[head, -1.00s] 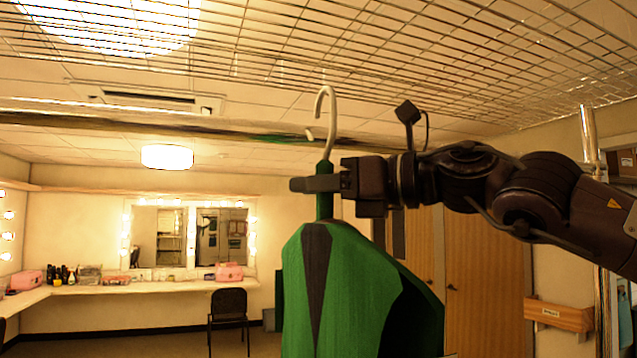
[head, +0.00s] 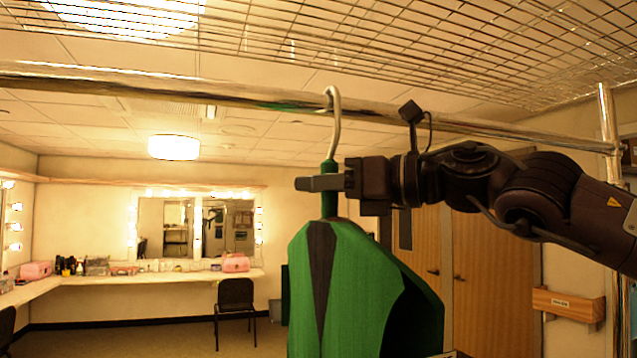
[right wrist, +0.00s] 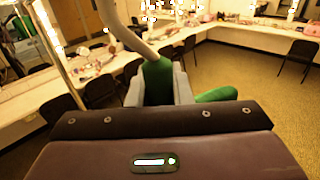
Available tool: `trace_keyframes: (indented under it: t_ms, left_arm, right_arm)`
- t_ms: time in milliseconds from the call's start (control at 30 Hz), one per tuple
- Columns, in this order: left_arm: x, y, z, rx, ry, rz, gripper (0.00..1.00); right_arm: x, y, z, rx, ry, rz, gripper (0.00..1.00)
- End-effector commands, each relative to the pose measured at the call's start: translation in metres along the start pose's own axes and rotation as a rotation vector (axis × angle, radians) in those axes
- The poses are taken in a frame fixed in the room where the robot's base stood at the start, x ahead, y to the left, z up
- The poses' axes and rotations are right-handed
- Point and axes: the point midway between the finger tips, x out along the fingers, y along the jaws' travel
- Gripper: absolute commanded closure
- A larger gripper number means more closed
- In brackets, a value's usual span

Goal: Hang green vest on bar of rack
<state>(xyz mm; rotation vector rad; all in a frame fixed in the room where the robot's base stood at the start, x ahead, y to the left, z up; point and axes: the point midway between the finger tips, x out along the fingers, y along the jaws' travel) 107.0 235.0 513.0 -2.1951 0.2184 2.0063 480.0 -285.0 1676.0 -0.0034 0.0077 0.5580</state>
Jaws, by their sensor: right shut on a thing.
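The green vest (head: 350,285) with a dark front strip hangs upright on its hanger below my right gripper (head: 322,184). The gripper is shut on the green neck of the hanger, just under its metal hook (head: 336,125). The hook's top overlaps the chrome bar of the rack (head: 230,95) in the head view; whether it rests on the bar or is in front of it I cannot tell. The right wrist view shows the green neck (right wrist: 157,80) and the lower hook (right wrist: 130,38) close up. My left gripper is not in view.
A wire shelf (head: 420,45) runs above the bar. The rack's upright post (head: 606,120) stands at the right. Farther back are a lit mirror (head: 195,228), a counter (head: 150,278), a chair (head: 236,294) and wooden doors (head: 490,270).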

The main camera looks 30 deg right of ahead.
Motion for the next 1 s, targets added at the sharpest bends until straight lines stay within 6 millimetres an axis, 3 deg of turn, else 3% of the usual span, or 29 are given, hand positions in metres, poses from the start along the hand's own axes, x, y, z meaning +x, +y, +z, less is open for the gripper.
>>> trace_keyframes:
  t_ms: [200, 233, 400, 600, 800, 1000]
  left_arm:
    - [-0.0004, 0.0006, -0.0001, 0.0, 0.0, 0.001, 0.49]
    - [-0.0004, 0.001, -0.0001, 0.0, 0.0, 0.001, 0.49]
    - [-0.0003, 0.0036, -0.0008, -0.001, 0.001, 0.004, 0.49]
    - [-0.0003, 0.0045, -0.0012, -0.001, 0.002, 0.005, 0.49]
    - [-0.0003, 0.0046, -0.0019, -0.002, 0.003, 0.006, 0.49]
    - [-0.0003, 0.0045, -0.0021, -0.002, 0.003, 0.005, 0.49]
  right_arm:
    - [-0.0006, -0.0001, 0.0014, -0.001, -0.003, 0.0, 1.0]
    - [-0.0005, -0.0001, 0.0014, -0.001, -0.003, 0.0, 0.79]
    - [-0.0004, 0.0, 0.001, 0.0, -0.002, 0.0, 0.56]
    - [-0.0003, -0.0001, 0.0006, 0.0, -0.001, 0.0, 0.56]
    - [0.0, -0.0002, -0.0003, 0.001, 0.001, 0.0, 0.29]
    - [-0.0001, -0.0001, 0.0002, 0.0, 0.0, 0.0, 0.27]
